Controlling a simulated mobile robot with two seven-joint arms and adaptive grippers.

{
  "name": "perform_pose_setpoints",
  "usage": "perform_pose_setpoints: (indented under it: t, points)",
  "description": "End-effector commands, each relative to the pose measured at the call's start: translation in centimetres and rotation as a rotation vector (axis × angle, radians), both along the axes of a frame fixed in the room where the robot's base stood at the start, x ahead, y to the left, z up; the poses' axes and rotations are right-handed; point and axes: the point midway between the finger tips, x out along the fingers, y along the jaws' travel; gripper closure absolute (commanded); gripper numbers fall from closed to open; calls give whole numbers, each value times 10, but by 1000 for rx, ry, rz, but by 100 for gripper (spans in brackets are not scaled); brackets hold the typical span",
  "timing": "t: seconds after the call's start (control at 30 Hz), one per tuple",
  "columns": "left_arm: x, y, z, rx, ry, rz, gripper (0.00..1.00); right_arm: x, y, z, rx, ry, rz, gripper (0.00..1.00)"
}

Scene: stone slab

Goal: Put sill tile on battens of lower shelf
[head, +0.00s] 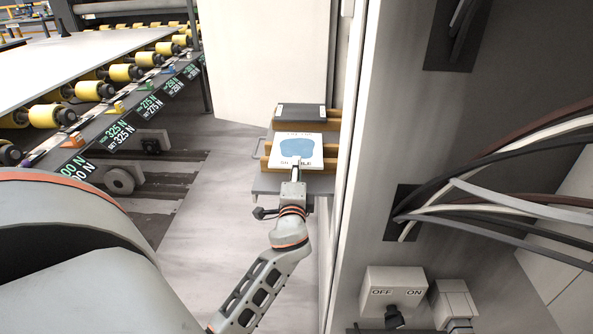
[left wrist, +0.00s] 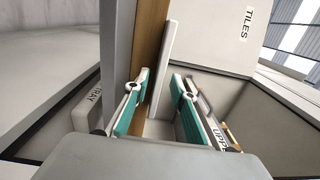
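A white tile with a blue patch and dark lettering (head: 297,146), taken here as the sill tile, lies across wooden battens (head: 266,156) on a grey shelf (head: 290,186). My left gripper (head: 297,166) reaches to its near edge. In the left wrist view, the left gripper's teal-padded fingers (left wrist: 157,104) are apart. A pale slab seen edge-on (left wrist: 164,65), apparently the tile, stands between them beside a brown wooden batten (left wrist: 150,45). There is a gap to the right finger. Contact with the left finger cannot be made out. My right gripper is not in view.
A dark slab with white labels (head: 301,112) lies behind the tile. A grey wall with cables and an OFF/ON switch box (head: 396,290) stands close on the right. A roller conveyor (head: 110,75) runs at the left.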

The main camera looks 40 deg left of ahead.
Motion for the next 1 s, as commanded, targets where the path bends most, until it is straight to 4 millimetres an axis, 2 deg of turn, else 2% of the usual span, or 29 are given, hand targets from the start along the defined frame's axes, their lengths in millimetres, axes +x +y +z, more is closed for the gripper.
perform_pose_setpoints:
  t: [0.13, 0.23, 0.7, 0.9, 1.0]
  points:
    - [0, 0, 4, 0, -1, 0, 75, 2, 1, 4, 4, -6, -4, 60]
    - [-7, -7, 1, -2, 1, -1, 75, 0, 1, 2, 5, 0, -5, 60]
    - [-76, -64, -4, -3, 4, 0, 75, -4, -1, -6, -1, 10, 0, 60]
    - [-90, -76, -3, -3, 2, -1, 75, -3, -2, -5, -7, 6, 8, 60]
    - [-93, -83, -14, -38, 6, -31, 75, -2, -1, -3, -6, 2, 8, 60]
